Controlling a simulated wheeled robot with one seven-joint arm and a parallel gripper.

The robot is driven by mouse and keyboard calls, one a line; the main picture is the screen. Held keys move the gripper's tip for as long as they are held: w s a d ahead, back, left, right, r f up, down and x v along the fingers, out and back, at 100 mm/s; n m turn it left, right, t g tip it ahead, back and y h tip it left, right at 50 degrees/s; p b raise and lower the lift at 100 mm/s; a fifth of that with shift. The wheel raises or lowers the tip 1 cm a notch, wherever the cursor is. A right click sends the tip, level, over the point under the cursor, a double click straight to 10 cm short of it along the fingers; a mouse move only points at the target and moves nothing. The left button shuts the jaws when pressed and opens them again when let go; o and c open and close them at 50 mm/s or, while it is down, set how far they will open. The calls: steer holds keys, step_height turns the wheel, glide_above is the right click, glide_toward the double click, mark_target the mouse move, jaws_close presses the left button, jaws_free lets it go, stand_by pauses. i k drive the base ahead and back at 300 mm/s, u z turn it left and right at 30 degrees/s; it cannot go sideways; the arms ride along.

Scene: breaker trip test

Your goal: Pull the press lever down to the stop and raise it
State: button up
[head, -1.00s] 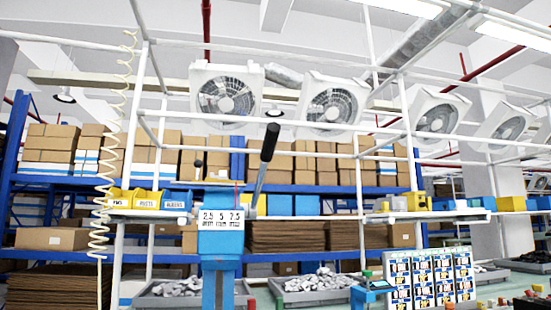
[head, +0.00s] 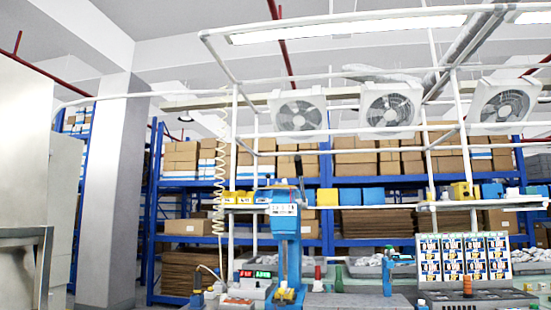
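A blue press (head: 285,228) with a white numbered label on its head stands on the workbench, a little right of the picture's middle. Its column runs down to a small yellow and blue part at the base.
Digital readouts (head: 253,274) and a soldering-type stand are left of the press. A board of printed panels (head: 463,257) and grey bins are to the right. A white frame with fans (head: 390,107) spans above. A pillar (head: 113,190) and pale cabinets stand at left.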

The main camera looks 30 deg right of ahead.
mark_target(297, 158)
steer(key=u, duration=0.5)
steer(key=i, duration=1.7)
steer(key=z, duration=1.1)
steer(key=i, duration=0.7)
steer(key=z, duration=0.8)
